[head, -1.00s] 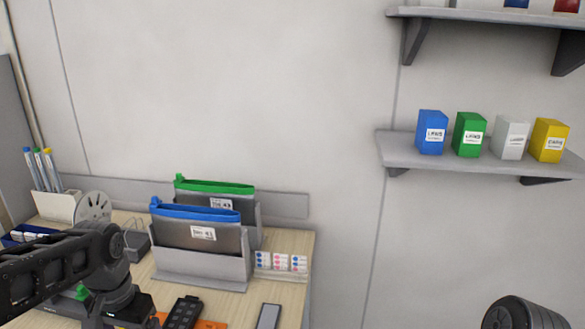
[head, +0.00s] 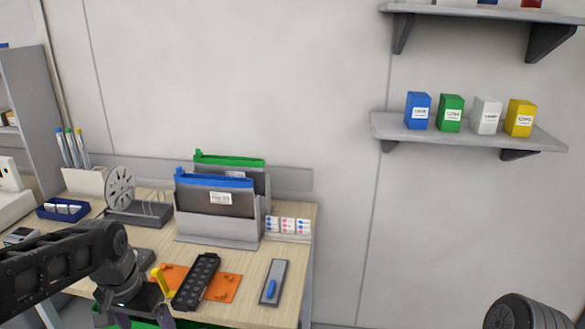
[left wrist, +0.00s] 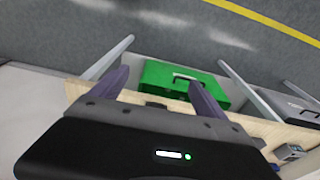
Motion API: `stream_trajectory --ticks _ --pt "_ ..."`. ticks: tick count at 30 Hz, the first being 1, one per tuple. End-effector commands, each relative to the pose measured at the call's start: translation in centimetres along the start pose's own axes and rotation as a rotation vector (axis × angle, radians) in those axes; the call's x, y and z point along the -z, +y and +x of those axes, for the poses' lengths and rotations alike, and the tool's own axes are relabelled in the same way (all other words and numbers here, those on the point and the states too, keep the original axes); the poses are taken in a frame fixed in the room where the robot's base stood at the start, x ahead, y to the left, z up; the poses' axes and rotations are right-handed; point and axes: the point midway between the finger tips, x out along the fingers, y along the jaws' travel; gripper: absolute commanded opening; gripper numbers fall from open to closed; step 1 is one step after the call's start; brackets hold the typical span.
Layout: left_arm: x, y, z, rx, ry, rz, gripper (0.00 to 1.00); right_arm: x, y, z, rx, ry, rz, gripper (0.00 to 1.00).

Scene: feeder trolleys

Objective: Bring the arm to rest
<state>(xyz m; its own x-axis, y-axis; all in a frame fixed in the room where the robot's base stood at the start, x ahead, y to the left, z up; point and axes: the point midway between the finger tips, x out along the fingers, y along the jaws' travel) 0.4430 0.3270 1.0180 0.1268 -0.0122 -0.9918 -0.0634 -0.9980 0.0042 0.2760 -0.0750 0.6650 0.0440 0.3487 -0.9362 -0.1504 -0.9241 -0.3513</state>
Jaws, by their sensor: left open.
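My left arm comes in from the left in the head view. Its gripper (head: 145,320) points down at the bottom edge, by the front of the wooden table (head: 240,314), and is partly cut off. In the left wrist view, the two fingers of the left gripper (left wrist: 158,80) are spread apart with nothing between them. Beyond them a green case (left wrist: 160,78) with a dark handle shows below the table edge. My right gripper is out of view.
The table holds a black strip (head: 196,281) on an orange plate (head: 224,289), a grey block with a blue piece (head: 273,281), a reel (head: 120,187) and a folder rack (head: 217,231). A shelf (head: 460,133) with coloured boxes is on the wall.

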Motion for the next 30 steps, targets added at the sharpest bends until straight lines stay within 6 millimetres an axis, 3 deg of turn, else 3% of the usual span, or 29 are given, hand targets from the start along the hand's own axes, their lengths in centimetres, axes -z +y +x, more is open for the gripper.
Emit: stream_trajectory --ticks 8,14,17,20,24,27,30 --pt "4.0 1.9 2.2 -0.044 0.178 -0.033 0.85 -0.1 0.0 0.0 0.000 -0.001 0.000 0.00" --pt "6.3 6.0 8.0 -0.129 0.281 -0.075 0.85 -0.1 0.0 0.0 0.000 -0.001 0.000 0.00" --pt "6.1 9.6 13.1 -0.192 0.310 -0.115 0.85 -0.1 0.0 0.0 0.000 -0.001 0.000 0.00" --pt "3.7 13.9 19.3 -0.254 0.302 -0.177 0.85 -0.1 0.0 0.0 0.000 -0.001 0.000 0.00" --pt "-3.3 19.1 26.6 -0.300 0.223 -0.253 0.85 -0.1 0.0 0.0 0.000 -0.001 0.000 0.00" --pt "-9.2 21.9 30.0 -0.313 0.128 -0.276 0.85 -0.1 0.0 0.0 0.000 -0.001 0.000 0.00" --pt "-14.3 23.9 31.7 -0.324 0.023 -0.270 0.85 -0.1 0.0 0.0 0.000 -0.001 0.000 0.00"
